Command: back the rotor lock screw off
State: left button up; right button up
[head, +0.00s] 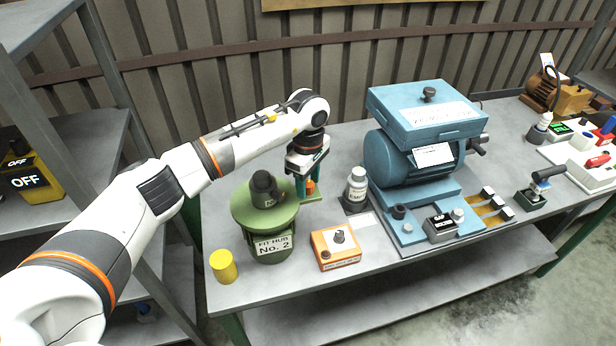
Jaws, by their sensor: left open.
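My left gripper (303,186) points down over the table behind the green hub, with its jaws open. A small orange part (310,187) on a green base (312,197) shows at its fingertips; I cannot tell whether they touch. The blue machine (405,160) stands to the right of the gripper. It has a dark knob (429,94) on its lid and another dark knob (479,143) on its right side. I cannot tell which part is the rotor lock screw. My right gripper is not in view.
A green hub labelled No. 2 (268,247), a yellow cylinder (223,266), an orange block (335,258) with a grey knob and a white bottle (356,182) stand near the gripper. Bare tabletop (290,287) lies along the front edge. Switches and tools crowd the right.

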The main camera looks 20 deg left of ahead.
pick_arm(q)
jog(key=shift+f, duration=0.1)
jog(key=c, duration=1)
